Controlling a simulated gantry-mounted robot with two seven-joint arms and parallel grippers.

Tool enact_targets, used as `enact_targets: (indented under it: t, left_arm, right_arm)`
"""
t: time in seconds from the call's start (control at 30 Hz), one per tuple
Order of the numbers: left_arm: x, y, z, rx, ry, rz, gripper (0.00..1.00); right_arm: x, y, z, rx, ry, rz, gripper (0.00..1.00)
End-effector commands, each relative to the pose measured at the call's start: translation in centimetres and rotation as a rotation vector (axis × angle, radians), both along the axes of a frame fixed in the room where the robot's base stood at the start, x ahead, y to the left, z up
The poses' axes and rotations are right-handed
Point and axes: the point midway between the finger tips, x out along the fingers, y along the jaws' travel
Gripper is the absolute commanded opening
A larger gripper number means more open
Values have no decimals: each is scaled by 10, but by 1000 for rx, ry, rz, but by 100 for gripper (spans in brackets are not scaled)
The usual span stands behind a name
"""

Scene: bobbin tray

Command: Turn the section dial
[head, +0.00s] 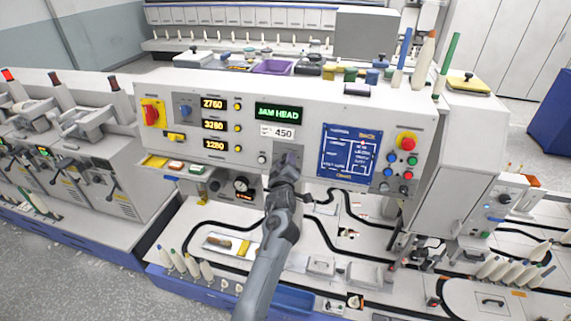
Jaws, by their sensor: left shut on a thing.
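My left arm rises from the bottom middle, and its gripper (289,158) is at the lower middle of the white control panel (300,95). The gripper is shut on a small dark dial on the panel face, which looks like the section dial. The gripper hides nearly all of the dial, so its pointer setting cannot be read. A green display reading "JAM HEAD" (279,113) and a label reading "450" (284,132) sit just above. My right gripper is not in view.
Bobbins, a purple tray (272,67) and spools stand on top.

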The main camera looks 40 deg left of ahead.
Motion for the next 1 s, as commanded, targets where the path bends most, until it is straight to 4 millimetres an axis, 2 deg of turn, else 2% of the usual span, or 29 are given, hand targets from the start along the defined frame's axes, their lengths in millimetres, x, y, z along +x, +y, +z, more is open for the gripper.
enact_targets:
  t: [0.33,0.37,0.5,0.83,1.0]
  left_arm:
    - [0,0,0,-3,0,0,12]
    - [0,0,0,-2,0,0,46]
    - [0,0,0,-2,0,0,67]
    - [0,-1,0,-2,-1,-1,68]
    - [-3,-7,3,-2,1,-5,68]
  right_arm:
    - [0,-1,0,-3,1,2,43]
    - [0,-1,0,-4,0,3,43]
    - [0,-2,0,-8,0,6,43]
    - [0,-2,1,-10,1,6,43]
    - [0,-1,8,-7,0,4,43]
